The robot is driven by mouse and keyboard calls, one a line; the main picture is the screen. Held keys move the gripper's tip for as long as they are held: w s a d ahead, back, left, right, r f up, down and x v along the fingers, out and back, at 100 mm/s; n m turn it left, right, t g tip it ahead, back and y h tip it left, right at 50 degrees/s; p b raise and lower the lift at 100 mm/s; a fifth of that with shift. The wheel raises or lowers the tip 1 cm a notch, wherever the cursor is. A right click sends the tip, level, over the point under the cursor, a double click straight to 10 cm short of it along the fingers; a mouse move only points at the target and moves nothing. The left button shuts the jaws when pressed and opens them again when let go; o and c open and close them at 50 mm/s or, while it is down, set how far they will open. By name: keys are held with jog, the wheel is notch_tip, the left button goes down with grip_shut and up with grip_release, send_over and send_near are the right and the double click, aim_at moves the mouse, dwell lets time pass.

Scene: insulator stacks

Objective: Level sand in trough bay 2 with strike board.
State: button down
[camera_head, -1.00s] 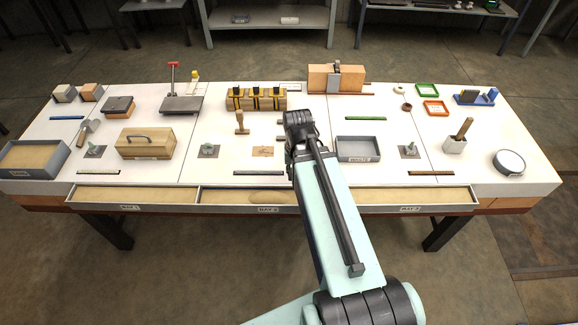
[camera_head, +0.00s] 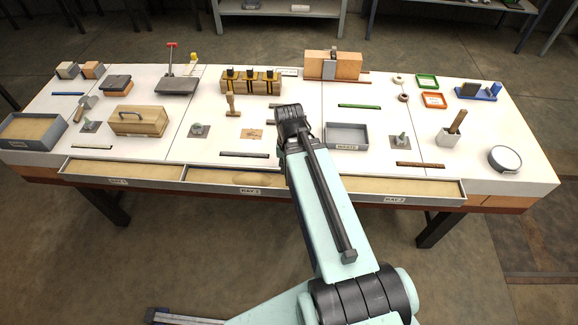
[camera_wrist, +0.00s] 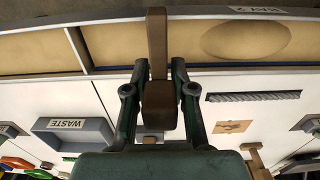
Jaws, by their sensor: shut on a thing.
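The brown wooden strike board (camera_wrist: 157,40) is between my gripper's fingers (camera_wrist: 158,75) in the wrist view; my gripper is shut on it. Its long end reaches across the trough in the picture; whether it touches the sand cannot be told. Trough bay 2 (camera_head: 215,178) lies along the table's front edge, with its label (camera_head: 250,191). Its sand has a rounded mound (camera_wrist: 245,42), right of the board in the wrist view. A divider (camera_wrist: 80,48) stands left of the board. In the head view my arm hides the gripper, the board and part of the bay.
The grey waste tray (camera_head: 347,144) stands right of my wrist. A dark grey bar (camera_head: 245,155) lies behind bay 2. A wooden stamp-like tool (camera_head: 232,108) and a block stack with black and yellow clamps (camera_head: 250,89) stand farther back. Bays 1 (camera_head: 120,171) and 3 (camera_head: 400,188) flank bay 2.

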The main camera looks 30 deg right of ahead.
jog(key=shift+f+b, duration=2.1)
jog(key=shift+f, duration=0.5)
jog(key=shift+w+a+r, duration=0.2)
jog(key=shift+a, duration=0.05)
jog(key=shift+w+a+b, duration=0.25)
jog(key=shift+w+a, duration=0.85)
jog(key=shift+a, duration=0.7)
jog(key=shift+w+a+b, duration=0.2)
jog(key=shift+w+a, duration=0.85)
jog(key=shift+a, duration=0.8)
jog(key=shift+w+a+b, duration=0.25)
jog(key=shift+w+a, duration=0.85)
jog(key=shift+a, duration=0.7)
jog(key=shift+w+a+p, duration=0.35)
jog(key=shift+w+a, duration=0.75)
jog(key=shift+a, duration=0.7)
jog(key=shift+w+a+p, duration=0.4)
jog(key=shift+w+a, duration=0.7)
jog(key=shift+a, duration=0.65)
jog(key=shift+w+a+p, duration=0.35)
jog(key=shift+w+a, duration=0.75)
jog(key=shift+a, duration=0.7)
notch_tip(320, 180, up, 6)
jog(key=p, duration=0.4)
